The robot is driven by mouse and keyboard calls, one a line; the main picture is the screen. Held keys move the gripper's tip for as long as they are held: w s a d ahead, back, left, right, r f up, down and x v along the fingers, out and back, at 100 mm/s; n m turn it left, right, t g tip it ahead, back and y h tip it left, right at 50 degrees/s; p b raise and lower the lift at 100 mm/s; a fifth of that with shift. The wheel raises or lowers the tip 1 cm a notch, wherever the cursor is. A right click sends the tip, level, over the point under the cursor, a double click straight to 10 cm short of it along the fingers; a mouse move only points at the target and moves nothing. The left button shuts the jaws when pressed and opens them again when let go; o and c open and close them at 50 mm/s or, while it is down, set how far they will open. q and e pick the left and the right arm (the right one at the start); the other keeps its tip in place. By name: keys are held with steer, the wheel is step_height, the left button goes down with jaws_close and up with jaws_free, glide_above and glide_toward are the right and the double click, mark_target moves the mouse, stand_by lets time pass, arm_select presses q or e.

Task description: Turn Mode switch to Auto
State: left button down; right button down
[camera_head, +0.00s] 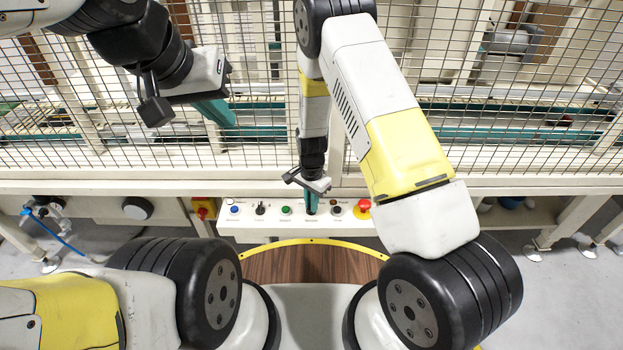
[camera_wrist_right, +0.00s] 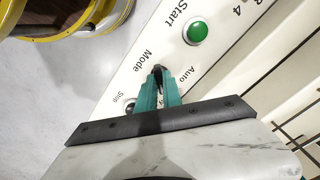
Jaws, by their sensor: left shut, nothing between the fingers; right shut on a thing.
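The white control panel (camera_head: 245,226) runs along the front of the fenced machine. My right gripper (camera_head: 311,206) reaches down to it, between the green button and a dark button. In the right wrist view the right gripper (camera_wrist_right: 160,88) has its teal fingers closed on the dark Mode switch (camera_wrist_right: 158,69). The fingers hide most of the switch, so I cannot tell its exact angle. The words "Mode" and "Auto" are printed on either side of it. My left gripper (camera_head: 220,115) is shut and empty, up in front of the mesh fence at the left.
The panel also carries a blue button (camera_head: 234,209), another black switch (camera_head: 260,208), a green button (camera_head: 286,210), a dark button (camera_head: 336,210) and a red emergency stop (camera_head: 362,206). The green Start button (camera_wrist_right: 197,31) is close to the right gripper. Wire mesh (camera_head: 480,150) stands behind the panel.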

steer(key=n, duration=0.7)
steer(key=shift+n, duration=0.4)
steer(key=n, duration=0.4)
steer(key=shift+n, duration=2)
steer(key=shift+w, duration=0.1)
steer(key=c, duration=1.5)
jaws_free()
